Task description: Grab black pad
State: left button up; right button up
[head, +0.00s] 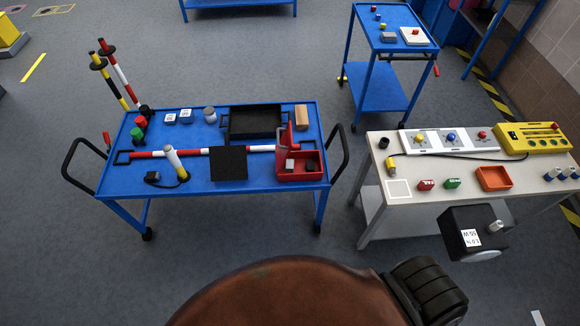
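A flat, square black pad (229,164) lies near the front middle of the blue cart (195,188). Its upper part covers a stretch of the red-and-white striped pole (145,155); I cannot tell whether it rests on the pole. A larger black tray (253,122) sits behind the pad. Nothing holds the pad. Neither of my grippers shows in the head view.
A grey table (407,215) with control boxes is at the right. A large rounded brown surface (285,295) fills the bottom middle. Floor left is open.

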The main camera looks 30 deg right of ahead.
aim_at(309, 164)
jog(key=k, duration=1.25)
jog(key=z, duration=0.8)
jog(key=i, duration=0.6)
jog(key=z, duration=0.5)
jog(key=i, duration=0.65)
jog(key=u, duration=0.3)
